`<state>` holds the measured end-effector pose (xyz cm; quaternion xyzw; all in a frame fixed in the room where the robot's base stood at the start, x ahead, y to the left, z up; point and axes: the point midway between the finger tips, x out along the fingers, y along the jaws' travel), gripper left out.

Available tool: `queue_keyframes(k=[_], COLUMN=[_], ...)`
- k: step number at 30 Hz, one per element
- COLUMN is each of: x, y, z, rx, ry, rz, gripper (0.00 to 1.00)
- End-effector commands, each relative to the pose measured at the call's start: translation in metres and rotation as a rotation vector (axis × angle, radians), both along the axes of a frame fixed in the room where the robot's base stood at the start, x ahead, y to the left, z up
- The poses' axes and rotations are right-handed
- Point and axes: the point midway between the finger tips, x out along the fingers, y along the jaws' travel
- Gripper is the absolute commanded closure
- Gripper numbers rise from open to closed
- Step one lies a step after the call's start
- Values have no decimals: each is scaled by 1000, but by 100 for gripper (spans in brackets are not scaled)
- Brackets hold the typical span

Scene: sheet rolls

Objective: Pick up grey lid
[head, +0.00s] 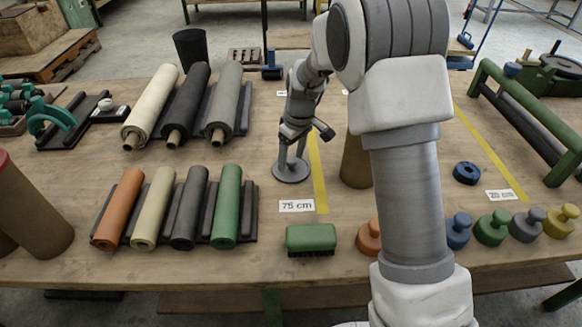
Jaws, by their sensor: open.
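The grey lid (527,225) is a round disc with a knob on top. It stands on the table at the right, between a green lid (492,227) and a yellow lid (562,221). My gripper (307,132) is open, with no object visible between its dark fingers. It is left of the picture's middle, well to the left of and farther back than the grey lid. Nothing covers the grey lid.
A blue lid (458,230) and a partly hidden orange lid (368,237) share the front row. A grey round-based stand (291,170) is below my gripper in the picture. A green brush (311,238) lies in front. A blue ring (466,173) lies behind the lids.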

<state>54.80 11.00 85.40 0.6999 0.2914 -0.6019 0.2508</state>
Motion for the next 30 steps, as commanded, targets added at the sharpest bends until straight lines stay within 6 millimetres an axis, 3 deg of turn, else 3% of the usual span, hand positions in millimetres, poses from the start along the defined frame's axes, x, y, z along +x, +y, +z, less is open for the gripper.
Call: queue_keyframes(k=[2, 14, 23, 26, 30], x=[0, 0, 0, 1, 1], y=[0, 0, 0, 0, 0], z=[0, 1, 2, 10, 37], rx=[0, 0, 0, 0, 2], ry=[0, 0, -1, -3, -5], rz=[0, -1, 0, 0, -2], gripper=[29, 100, 100, 100, 100])
